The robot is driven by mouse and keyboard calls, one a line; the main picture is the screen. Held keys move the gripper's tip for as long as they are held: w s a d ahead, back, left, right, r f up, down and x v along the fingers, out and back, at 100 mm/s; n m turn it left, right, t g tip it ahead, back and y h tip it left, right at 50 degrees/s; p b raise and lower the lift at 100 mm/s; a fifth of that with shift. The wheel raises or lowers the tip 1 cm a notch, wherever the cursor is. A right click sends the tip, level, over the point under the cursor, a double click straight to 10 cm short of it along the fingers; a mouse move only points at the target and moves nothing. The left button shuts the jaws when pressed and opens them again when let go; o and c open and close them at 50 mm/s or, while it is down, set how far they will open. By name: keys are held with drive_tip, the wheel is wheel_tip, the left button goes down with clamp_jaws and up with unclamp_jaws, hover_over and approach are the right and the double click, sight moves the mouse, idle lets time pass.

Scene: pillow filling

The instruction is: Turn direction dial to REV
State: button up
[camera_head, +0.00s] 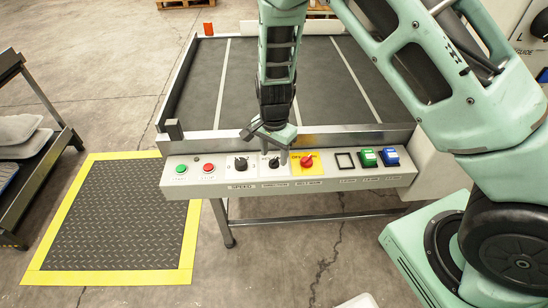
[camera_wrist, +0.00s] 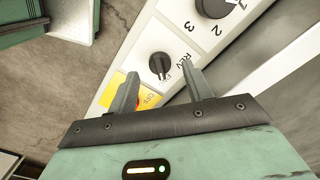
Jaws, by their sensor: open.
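The direction dial (camera_wrist: 160,65) is a round black knob on the white control panel, with "REV" printed beside it to the right in the wrist view. A pale mark on the knob points down the wrist picture, away from REV. In the head view the dial (camera_head: 274,163) is partly hidden behind my gripper. My gripper (camera_head: 274,154) is over the panel at the dial, fingers pointing down. In the wrist view my gripper (camera_wrist: 160,82) is open, its fingertips on either side of the dial and apart from it. Contact with the panel cannot be told.
The speed dial (camera_head: 240,163) is left of the direction dial; a yellow plate with a red knob (camera_head: 306,161) is close on its right. Green (camera_head: 181,169) and red (camera_head: 208,168) buttons are at the left end. Green (camera_head: 368,157) and blue (camera_head: 390,157) switches are further right.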

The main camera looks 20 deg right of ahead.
drive_tip(key=shift+f, duration=1)
drive_tip(key=c, duration=1)
drive_tip(key=shift+o, duration=0.2)
